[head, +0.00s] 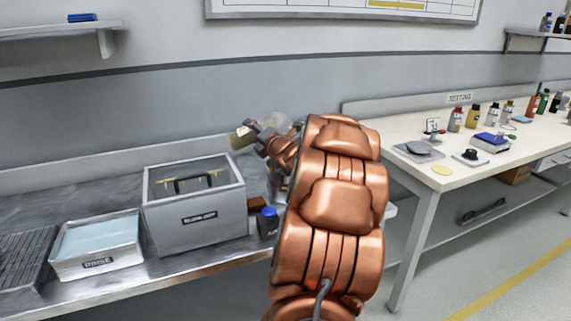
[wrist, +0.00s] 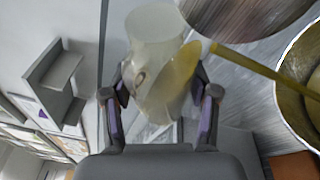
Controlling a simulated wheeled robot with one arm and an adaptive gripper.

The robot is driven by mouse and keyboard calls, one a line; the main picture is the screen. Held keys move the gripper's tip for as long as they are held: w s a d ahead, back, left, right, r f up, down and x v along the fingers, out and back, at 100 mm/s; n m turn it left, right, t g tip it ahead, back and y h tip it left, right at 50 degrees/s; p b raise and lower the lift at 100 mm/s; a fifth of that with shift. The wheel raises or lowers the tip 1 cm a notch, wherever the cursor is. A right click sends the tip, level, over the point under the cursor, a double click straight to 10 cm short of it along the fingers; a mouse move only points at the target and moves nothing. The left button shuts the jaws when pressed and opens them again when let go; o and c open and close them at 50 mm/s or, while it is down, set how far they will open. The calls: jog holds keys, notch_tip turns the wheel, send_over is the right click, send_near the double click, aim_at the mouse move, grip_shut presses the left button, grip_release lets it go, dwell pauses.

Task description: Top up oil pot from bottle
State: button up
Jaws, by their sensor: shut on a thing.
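My gripper (wrist: 160,98) is shut on a translucent bottle (wrist: 152,52), with its fingers on either side. The bottle is tilted, and yellow oil (wrist: 178,80) lies along one side of it. A thin yellow streak (wrist: 262,66) runs from beside the bottle into the oil pot (wrist: 290,92); it looks like pouring oil, though its start is not clear. The round, metallic pot is cut off by the right edge of the wrist view. In the head view my gripper (head: 256,132) is above the back of the bench, and my copper arm hides most of the pot area.
A grey lidded box (head: 195,225), a tray of pale liquid (head: 97,243) and a dark rack (head: 22,255) line the metal bench. A blue-capped jar (head: 268,223) stands beside the box. A white table (head: 440,190) with bottles and small items stands at right.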

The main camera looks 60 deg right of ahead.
jog(key=shift+r+m, duration=0.25)
jog(key=shift+m, duration=0.15)
dwell(0.5)
jog(key=shift+f, duration=0.35)
jog(key=shift+s+d+f+m+t+b, duration=0.1)
jog(key=shift+f+m+t+b, duration=0.1)
jog(key=shift+f, duration=0.25)
jog(key=shift+s+d+f+m+t+b, duration=0.1)
jog(key=shift+f+m+b, duration=0.1)
jog(key=shift+f, duration=0.2)
jog(key=shift+w+a+r+n+p, duration=0.2)
jog(key=shift+r+p, duration=0.1)
jog(key=shift+r, duration=0.35)
jog(key=shift+w+a+r+n+p, duration=0.1)
jog(key=shift+r+n+p, duration=0.15)
jog(key=shift+r, duration=0.35)
jog(key=shift+s+d+f+n+g+b, duration=0.15)
jog(key=shift+f+n+g+b, duration=0.2)
jog(key=shift+f+n+g, duration=0.35)
jog(key=shift+r, duration=0.1)
